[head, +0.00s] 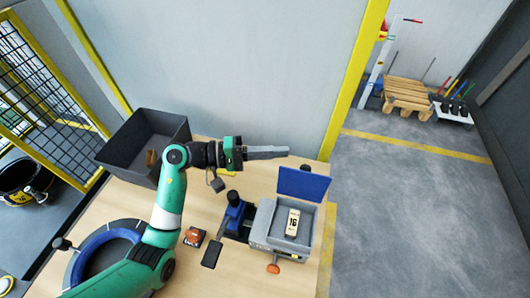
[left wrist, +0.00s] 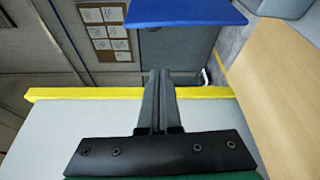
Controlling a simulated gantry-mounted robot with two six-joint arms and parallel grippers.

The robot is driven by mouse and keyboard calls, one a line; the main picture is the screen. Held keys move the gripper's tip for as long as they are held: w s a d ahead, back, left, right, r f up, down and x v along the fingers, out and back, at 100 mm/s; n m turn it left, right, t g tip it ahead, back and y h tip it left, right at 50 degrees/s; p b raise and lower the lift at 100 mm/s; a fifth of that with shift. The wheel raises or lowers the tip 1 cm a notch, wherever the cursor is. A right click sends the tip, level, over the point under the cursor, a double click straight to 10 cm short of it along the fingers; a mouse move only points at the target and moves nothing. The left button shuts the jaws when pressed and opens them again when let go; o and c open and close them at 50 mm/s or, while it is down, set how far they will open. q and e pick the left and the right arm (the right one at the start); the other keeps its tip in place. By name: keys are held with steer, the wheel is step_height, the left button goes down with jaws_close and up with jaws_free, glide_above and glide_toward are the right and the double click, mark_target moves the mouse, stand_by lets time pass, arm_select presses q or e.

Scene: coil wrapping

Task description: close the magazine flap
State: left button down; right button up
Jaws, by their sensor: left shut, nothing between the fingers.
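The magazine (head: 262,233) is a grey box on the right of the wooden table in the head view. Its blue flap (head: 303,184) stands up, open, at the back edge of the box. A pale piece marked 16 (head: 292,222) lies inside the magazine. My left gripper (head: 286,150) is shut and empty, above and behind the flap, pointing right. In the left wrist view, its closed fingers (left wrist: 159,73) point toward the blue flap (left wrist: 185,11) at the top edge; a gap shows between them. My right gripper is out of view.
A dark bin (head: 128,146) stands at the table's back left. A blue ring (head: 97,246) lies at the front left. An orange and grey item (head: 194,237) and a blue-topped device (head: 234,208) sit left of the magazine. A yellow-edged wall panel (head: 240,75) rises behind the table.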

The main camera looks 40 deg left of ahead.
mark_target(302, 181)
arm_select(q)
steer(key=d, duration=0.5)
steer(key=shift+d+r, duration=0.1)
steer(key=shift+r, duration=0.1)
stand_by(0.3)
